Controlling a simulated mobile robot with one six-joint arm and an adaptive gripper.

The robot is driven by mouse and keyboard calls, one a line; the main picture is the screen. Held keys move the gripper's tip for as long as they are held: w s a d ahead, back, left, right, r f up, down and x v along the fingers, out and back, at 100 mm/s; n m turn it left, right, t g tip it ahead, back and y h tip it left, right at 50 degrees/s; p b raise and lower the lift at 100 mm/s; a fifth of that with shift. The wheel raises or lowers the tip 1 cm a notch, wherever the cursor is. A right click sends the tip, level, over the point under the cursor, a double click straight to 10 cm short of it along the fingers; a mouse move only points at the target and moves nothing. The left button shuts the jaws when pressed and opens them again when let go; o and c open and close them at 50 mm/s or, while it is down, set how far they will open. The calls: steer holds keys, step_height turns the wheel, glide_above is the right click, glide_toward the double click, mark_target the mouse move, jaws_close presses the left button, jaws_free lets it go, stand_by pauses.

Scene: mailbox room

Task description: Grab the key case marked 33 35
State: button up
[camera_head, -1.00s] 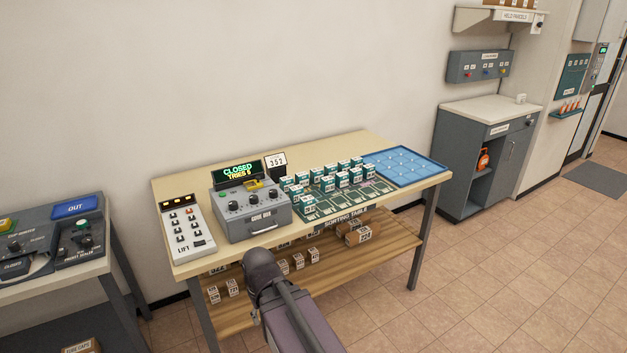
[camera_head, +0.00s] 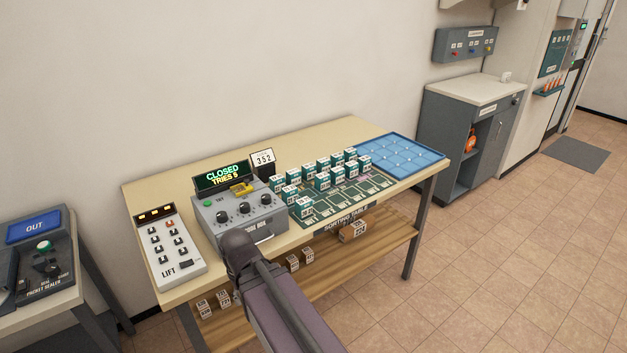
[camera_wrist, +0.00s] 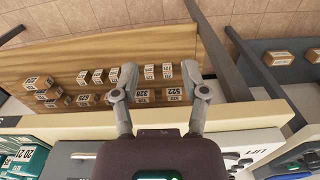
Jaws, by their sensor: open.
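Several teal-and-white key cases (camera_head: 323,181) stand in rows on the dark green sorting mat (camera_head: 350,195) on the table. Their labels are too small in the head view to tell which one reads 33 35. In the wrist view, a teal case (camera_wrist: 22,160) with a label that seems to read 20 21 shows at the lower left. My gripper (camera_wrist: 160,94) is open and empty in the wrist view, its fingers wide apart above the table's front edge, with the lower shelf beyond. The cases lie to the left of it, apart from it. The head view does not show my fingers.
The grey code box (camera_head: 238,212), its display reading CLOSED, and the LIFT panel (camera_head: 170,248) stand left of the cases. A blue tray (camera_head: 402,155) lies at the table's right end. Labelled boxes (camera_wrist: 172,94) sit on the lower shelf (camera_wrist: 60,65).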

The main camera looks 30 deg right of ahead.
steer(key=shift+w+d, duration=0.1)
steer(key=shift+d, duration=0.2)
